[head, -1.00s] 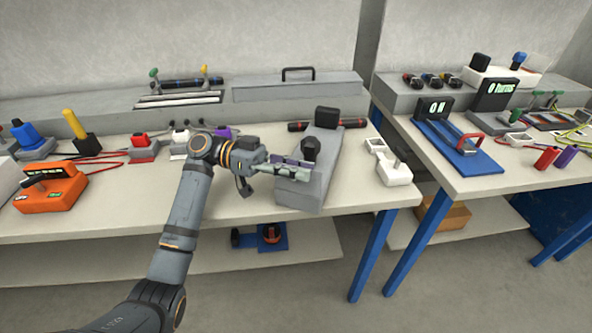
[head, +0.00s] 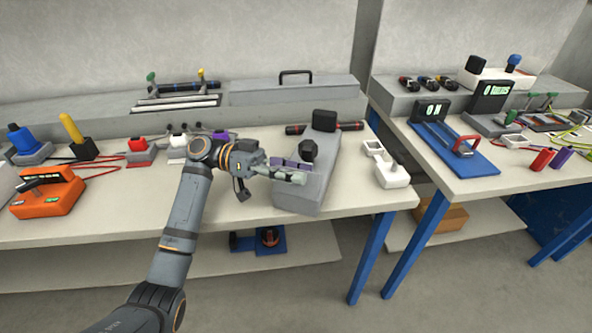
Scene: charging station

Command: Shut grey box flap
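A long grey box (head: 262,96) with a black handle on its top lies at the back of the left table. Its top looks flat and closed. A second grey housing (head: 300,198) with a dark knob and a black block on top stands near the front of that table. I cannot tell which of these bears the flap. My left gripper (head: 300,172) reaches from the left to the second housing, its fingertips over or against the housing's left side. Whether its fingers are apart or together is unclear. My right gripper is not in view.
An orange box (head: 46,194) with a lever stands at the left. A white two-part holder (head: 392,172) stands right of the grey housing. A blue board (head: 470,160) with a red handle lies on the right table. A gap separates the tables.

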